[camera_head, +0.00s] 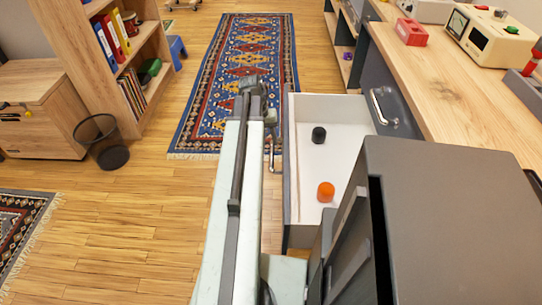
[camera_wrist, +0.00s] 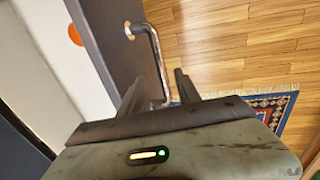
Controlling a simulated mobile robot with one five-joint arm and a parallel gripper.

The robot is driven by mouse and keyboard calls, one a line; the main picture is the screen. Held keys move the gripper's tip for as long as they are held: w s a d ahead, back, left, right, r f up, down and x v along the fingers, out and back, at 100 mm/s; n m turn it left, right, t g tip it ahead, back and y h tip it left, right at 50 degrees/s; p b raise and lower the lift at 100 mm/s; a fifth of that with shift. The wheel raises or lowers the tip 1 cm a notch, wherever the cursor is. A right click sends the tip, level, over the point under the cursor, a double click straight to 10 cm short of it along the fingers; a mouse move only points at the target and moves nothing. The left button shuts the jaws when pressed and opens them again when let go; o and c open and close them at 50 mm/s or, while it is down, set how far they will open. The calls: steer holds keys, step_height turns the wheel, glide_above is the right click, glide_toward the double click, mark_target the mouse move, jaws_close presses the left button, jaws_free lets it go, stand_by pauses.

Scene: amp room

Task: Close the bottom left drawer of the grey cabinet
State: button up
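The open drawer (camera_head: 287,185) sticks out to the left from the grey cabinet (camera_head: 375,80). Its pale inside shows a black round object (camera_head: 318,135) and an orange one (camera_head: 326,192). In the wrist view, the drawer's dark front (camera_wrist: 105,35) carries a silver bar handle (camera_wrist: 152,45). My gripper (camera_wrist: 160,78) is open, its two fingers apart, with the lower part of the handle showing between them. I cannot tell whether they touch it. In the head view, my gripper (camera_head: 262,108) is just left of the drawer front.
Another closed drawer front with a silver handle (camera_head: 381,106) is under the wooden top (camera_head: 440,85). A patterned rug (camera_head: 235,60) and wooden floor lie left of the drawer. A wire bin (camera_head: 103,140) and a bookshelf (camera_head: 140,60) stand farther left.

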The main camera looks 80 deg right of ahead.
mark_target(271, 155)
steer(key=f+b, duration=0.2)
steer(key=s+f+b, duration=0.1)
steer(key=f+b, duration=0.1)
steer(key=f, duration=0.1)
steer(key=f+b, duration=0.2)
steer(key=shift+s+d+f+b, duration=0.1)
steer(key=shift+s+f+b, duration=0.05)
steer(key=shift+b, duration=0.15)
jaws_close()
stand_by(1.0)
